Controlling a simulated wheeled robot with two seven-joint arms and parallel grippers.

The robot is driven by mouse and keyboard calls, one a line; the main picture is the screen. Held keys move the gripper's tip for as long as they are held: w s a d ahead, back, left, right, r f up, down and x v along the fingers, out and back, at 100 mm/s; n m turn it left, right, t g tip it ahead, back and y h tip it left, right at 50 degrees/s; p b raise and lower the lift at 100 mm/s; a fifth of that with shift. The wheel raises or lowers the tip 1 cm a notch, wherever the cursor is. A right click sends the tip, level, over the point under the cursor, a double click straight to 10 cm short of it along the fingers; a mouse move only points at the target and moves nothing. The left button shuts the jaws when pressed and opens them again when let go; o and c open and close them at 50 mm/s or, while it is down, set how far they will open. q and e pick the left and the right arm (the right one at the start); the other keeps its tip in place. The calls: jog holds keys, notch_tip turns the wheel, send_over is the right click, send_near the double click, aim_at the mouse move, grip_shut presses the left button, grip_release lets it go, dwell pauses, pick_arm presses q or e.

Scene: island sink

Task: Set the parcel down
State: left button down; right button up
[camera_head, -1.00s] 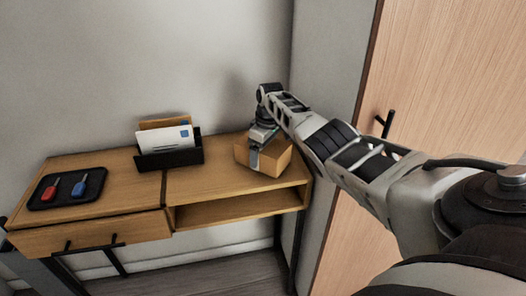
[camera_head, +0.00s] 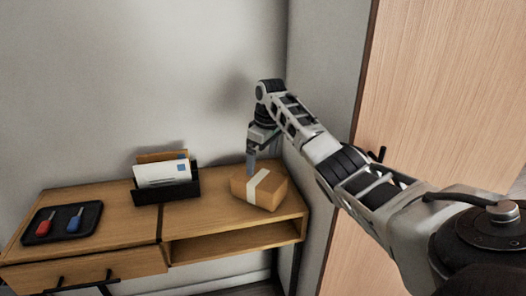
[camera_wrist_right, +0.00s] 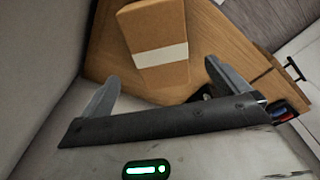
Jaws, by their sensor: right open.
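The parcel (camera_head: 260,188) is a brown box with a white band. It rests on the right part of the wooden console desk's top (camera_head: 205,209). My right gripper (camera_head: 251,160) is above and just behind the parcel, open and apart from it. In the right wrist view the parcel (camera_wrist_right: 155,45) lies beyond the two spread fingers of the right gripper (camera_wrist_right: 165,88), with nothing between them. My left gripper does not show.
A black letter holder (camera_head: 166,190) with envelopes stands left of the parcel. A black tray (camera_head: 63,223) with a red and a blue item lies at the far left. A wall is behind the desk, and a tall wooden door (camera_head: 450,90) with a dark handle is at right.

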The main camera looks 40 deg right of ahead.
jog(key=shift+s+r, duration=0.1)
jog(key=shift+r, duration=0.65)
jog(key=shift+a+f, duration=0.2)
jog(key=shift+f, duration=0.05)
jog(key=a+f+n+t, duration=0.1)
jog(key=a+f, duration=0.1)
jog(key=a, duration=0.2)
jog(key=w+a+f+t, duration=0.1)
jog(key=a+f+t, duration=0.1)
jog(key=a+f, duration=0.1)
jog(key=a+f+n+t+h, duration=0.1)
jog(key=a+f, duration=0.1)
jog(key=a, duration=0.3)
jog(key=shift+w+a+f+n, duration=0.15)
jog(key=shift+w+a+n, duration=0.15)
jog(key=shift+w+a, duration=0.1)
jog(key=s+a+t+y, duration=0.1)
jog(key=s+a+t, duration=0.25)
jog(key=a, duration=0.55)
jog(key=s+a+f+m, duration=0.1)
jog(key=s+a+f, duration=0.2)
jog(key=s, duration=0.4)
jog(key=s+a+f+m+t+y, duration=0.1)
jog(key=s+a+f, duration=0.3)
jog(key=s, duration=0.4)
jog(key=s+a+f+m+y, duration=0.1)
jog(key=s+a+f, duration=0.2)
jog(key=s+f, duration=0.3)
jog(key=shift+s+a, duration=0.35)
jog(key=shift+s, duration=0.85)
